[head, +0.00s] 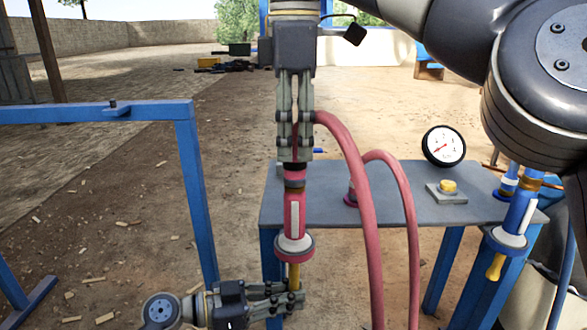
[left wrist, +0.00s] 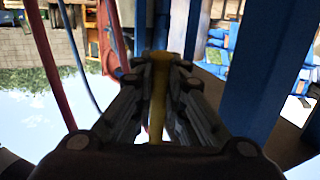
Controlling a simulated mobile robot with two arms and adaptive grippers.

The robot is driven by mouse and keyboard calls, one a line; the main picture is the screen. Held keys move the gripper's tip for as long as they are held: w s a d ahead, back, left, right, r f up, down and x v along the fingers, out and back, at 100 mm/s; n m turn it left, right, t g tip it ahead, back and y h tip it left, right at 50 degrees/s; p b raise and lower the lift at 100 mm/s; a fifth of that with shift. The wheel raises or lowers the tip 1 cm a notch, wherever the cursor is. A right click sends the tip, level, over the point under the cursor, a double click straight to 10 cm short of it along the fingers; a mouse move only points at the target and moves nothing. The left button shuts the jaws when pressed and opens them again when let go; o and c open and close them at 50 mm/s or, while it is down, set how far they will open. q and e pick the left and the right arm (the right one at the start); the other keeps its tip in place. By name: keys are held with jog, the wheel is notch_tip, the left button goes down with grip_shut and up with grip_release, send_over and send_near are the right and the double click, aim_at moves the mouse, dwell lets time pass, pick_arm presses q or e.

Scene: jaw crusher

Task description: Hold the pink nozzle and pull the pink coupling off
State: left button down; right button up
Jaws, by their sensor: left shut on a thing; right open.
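The pink nozzle (head: 294,215) hangs upright in the head view, with a white and pink collar and a yellow tip below. My left gripper (head: 293,298) reaches in from the left and is shut on the yellow tip, which also shows between its fingers in the left wrist view (left wrist: 158,100). My right gripper (head: 295,150) points straight down above the nozzle, open, its fingers around the top of the hose line. The pink coupling (head: 294,169) shows only as a reddish part below these fingers; the rest is hidden. The pink hose (head: 352,160) curves away right.
A grey table (head: 400,207) on blue legs stands behind, with a pressure gauge (head: 444,146) and a yellow button box (head: 447,191). A blue nozzle (head: 515,222) hangs at its right. A blue frame (head: 195,190) stands left. My right arm fills the upper right.

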aim_at(295, 156)
jog(key=shift+f, duration=2.75)
grip_shut()
jog(key=shift+r, duration=0.1)
jog(key=shift+r, duration=2.9)
